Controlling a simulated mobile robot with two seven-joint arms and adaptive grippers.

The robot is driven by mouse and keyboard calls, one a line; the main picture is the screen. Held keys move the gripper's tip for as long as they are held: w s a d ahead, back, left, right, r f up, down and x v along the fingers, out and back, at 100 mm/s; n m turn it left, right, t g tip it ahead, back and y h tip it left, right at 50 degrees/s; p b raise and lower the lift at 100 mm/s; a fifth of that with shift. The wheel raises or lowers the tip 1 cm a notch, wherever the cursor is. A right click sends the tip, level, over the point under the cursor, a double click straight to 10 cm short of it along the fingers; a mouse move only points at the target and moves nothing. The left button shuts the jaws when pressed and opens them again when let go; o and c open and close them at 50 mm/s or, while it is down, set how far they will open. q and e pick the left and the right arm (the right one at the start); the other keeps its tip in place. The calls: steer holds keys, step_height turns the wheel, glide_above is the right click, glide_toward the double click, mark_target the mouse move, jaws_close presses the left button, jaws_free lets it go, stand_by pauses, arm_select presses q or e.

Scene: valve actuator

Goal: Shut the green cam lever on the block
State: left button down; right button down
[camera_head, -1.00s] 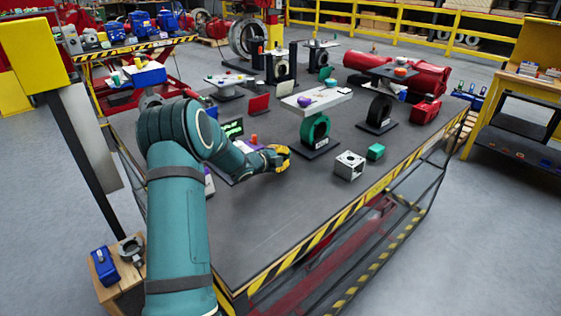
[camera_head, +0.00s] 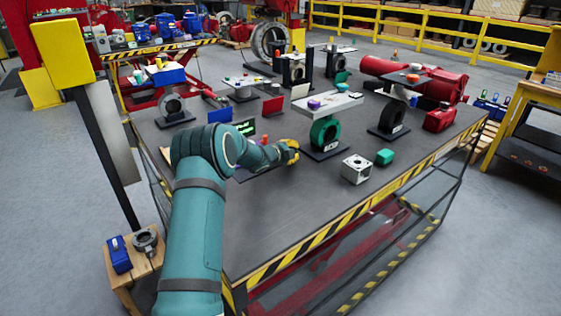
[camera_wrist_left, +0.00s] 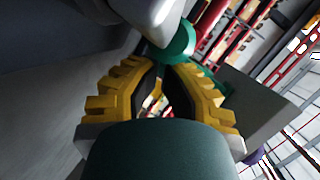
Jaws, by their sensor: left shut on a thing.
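My left gripper (camera_head: 291,152) reaches in over the table, beside the foot of a green ring-shaped valve (camera_head: 323,132) under a pale plate (camera_head: 327,103). In the left wrist view its yellow fingers (camera_wrist_left: 160,72) close together at a rounded green part (camera_wrist_left: 178,42), against a pale piece. The gripper is shut on this part; I cannot tell for certain whether it is the cam lever. The fingers partly hide the contact. A silver block (camera_head: 357,169) with a round opening stands to the right, apart from the gripper in the head view. My right gripper is not in view.
A small green block (camera_head: 384,157) sits right of the silver block. A striped edge (camera_head: 350,219) bounds the table front. The front tabletop is clear.

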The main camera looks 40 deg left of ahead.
arm_select(q)
steer(key=shift+w+a, duration=0.2)
stand_by(0.3)
stand_by(0.3)
